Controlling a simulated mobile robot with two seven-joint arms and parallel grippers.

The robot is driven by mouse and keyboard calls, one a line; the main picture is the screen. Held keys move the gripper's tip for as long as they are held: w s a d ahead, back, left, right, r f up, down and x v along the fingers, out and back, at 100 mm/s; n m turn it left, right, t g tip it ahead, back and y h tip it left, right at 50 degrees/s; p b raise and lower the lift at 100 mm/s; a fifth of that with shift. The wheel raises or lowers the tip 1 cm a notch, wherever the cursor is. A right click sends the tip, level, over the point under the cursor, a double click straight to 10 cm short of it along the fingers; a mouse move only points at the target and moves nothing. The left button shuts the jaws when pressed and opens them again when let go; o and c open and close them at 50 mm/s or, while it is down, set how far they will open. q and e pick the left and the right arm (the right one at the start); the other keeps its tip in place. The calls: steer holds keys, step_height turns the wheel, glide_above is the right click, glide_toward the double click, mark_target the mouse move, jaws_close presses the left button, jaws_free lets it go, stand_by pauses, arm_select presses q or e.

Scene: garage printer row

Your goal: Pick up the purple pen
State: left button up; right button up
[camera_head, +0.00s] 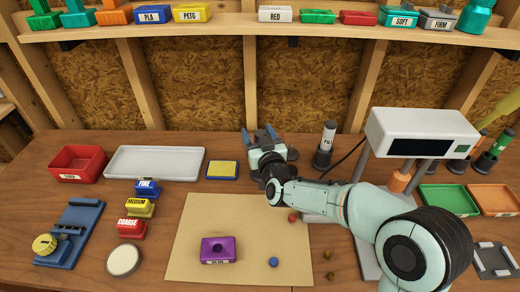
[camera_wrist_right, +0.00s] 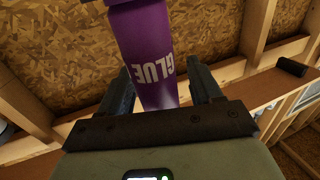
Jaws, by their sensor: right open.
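A purple cylinder marked GLUE (camera_wrist_right: 145,40), the only pen-like purple thing in view, stands between the two dark fingers of my right gripper (camera_wrist_right: 160,78) in the right wrist view. The fingers are open, one on either side of it, and its upper end runs out of the picture. Whether either finger touches it cannot be told. In the head view my right gripper (camera_head: 259,137) is at the back of the workbench, pointing toward the wall; I cannot make out the purple cylinder there. My left gripper is not in view.
A purple box (camera_head: 234,249) stands on the tan mat (camera_head: 188,268). A blue-yellow pad (camera_head: 222,170) and white tray (camera_head: 152,162) lie left of my gripper. A dark labelled bottle (camera_head: 324,150) and a white-topped machine (camera_head: 418,130) stand right. A shelf (camera_head: 225,32) runs above.

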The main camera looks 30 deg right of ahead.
steer(key=shift+w, duration=0.15)
jaws_close()
steer(key=shift+r, duration=0.1)
